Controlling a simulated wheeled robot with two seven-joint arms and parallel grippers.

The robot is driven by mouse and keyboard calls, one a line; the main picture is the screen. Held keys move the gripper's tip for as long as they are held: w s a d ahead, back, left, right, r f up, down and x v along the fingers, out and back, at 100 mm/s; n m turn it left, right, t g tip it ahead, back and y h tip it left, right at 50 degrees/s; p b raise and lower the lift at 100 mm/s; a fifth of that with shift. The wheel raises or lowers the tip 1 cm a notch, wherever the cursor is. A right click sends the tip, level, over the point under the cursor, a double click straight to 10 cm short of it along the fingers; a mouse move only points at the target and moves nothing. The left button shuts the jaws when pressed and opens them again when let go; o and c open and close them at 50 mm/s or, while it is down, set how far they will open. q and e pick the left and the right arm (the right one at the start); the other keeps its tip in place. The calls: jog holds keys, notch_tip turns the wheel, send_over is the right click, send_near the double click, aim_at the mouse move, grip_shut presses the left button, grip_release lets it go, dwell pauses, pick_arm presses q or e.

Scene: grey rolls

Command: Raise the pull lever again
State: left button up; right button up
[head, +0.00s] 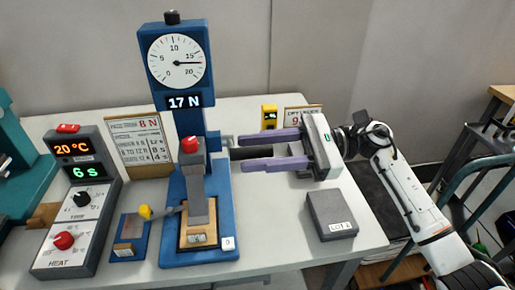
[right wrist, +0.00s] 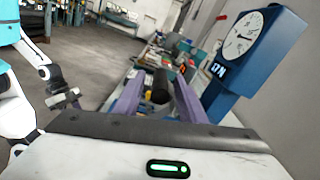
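The blue test stand (head: 228,215) carries a round dial and a display reading 17 N. A dark lever bar (head: 248,153) sticks out to the right from its column; I take this for the pull lever. My right gripper (head: 242,153) is open, its purple fingers one above the other in the head view, with the dark bar between them. In the right wrist view the dark cylinder (right wrist: 160,88) lies between the spread fingers, with gaps on both sides.
A heater box (head: 80,200) reads 20 °C and 6 s at the left. A small blue block (head: 131,238) with a yellow knob sits beside it. A grey box (head: 331,214) lies below my right gripper. A yellow device (head: 269,116) and cards stand behind.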

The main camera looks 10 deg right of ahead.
pick_arm(q)
jog(key=shift+d, duration=0.1)
pick_arm(e)
grip_shut()
pick_arm(q)
jog(key=shift+w+r, duration=0.1)
pick_arm(e)
jog(key=shift+w+r+m, duration=0.45)
jog(key=shift+r+m, duration=0.05)
jog(key=shift+r, duration=0.15)
pick_arm(q)
jog(key=shift+w+d+f+b, duration=0.1)
jog(key=shift+d+f+b, duration=0.2)
jog(key=shift+f+b, duration=0.65)
pick_arm(e)
jog(key=w+r+m, duration=0.6)
jog(key=w+r, duration=0.1)
jog(key=w, duration=0.1)
pick_arm(q)
jog(key=shift+r, duration=0.25)
pick_arm(e)
jog(key=shift+w, duration=0.1)
grip_release()
